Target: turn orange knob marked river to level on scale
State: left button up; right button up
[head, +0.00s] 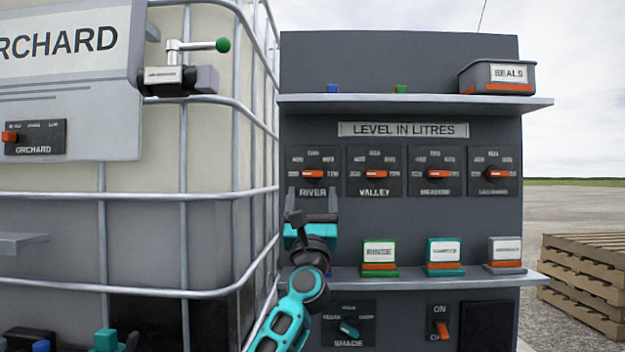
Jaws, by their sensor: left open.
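The orange knob marked RIVER (313,174) is the leftmost of a row on the dark panel, under the LEVEL IN LITRES plate (403,130). Its bar lies about level across its small dial of numbers, which are too blurred to read surely. I cannot tell which end of the bar is the pointer. My left gripper (312,193) is open and empty, pointing up, just below the knob in the picture, its fingers over the RIVER label's sides. It does not seem to touch the knob. My right gripper is not in view.
Similar orange knobs, one marked VALLEY (374,174), sit to the right. A shelf (400,278) with label stands crosses the panel below; an upper shelf (430,104) holds a SEALS bin (497,78). A caged tote (220,150) stands left, pallets (590,280) right.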

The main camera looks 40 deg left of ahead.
aim_at(313, 177)
pick_arm(q)
jog(key=x, duration=0.4)
jog(key=shift+r, duration=0.1)
jog(key=shift+w+a+r, duration=0.3)
jog(key=shift+w+r, duration=0.05)
jog(key=shift+r, duration=0.05)
